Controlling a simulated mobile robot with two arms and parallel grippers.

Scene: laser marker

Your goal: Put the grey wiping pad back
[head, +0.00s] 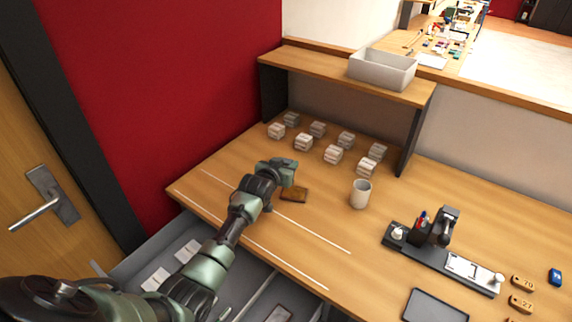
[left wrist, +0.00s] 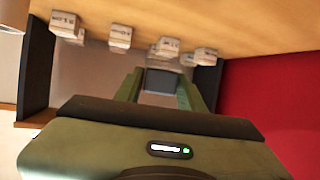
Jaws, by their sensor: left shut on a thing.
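My left gripper (head: 284,170) is over the wooden table, near the stacks of white blocks. In the left wrist view its two green fingers (left wrist: 161,88) are shut on a small dark grey block-like thing, which looks like the grey wiping pad (left wrist: 160,80). In the head view the gripper hides the pad. A small brown flat piece (head: 294,194) lies on the table just in front of the gripper. My right gripper is not in view.
Several white stacks (head: 303,142) stand under a wooden shelf (head: 330,72) bearing a grey bin (head: 382,69). A white cup (head: 361,194) is right of the gripper. A black device (head: 440,258), a dark tray (head: 434,306) and numbered tags (head: 521,304) lie further right. An open drawer (head: 262,297) is below.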

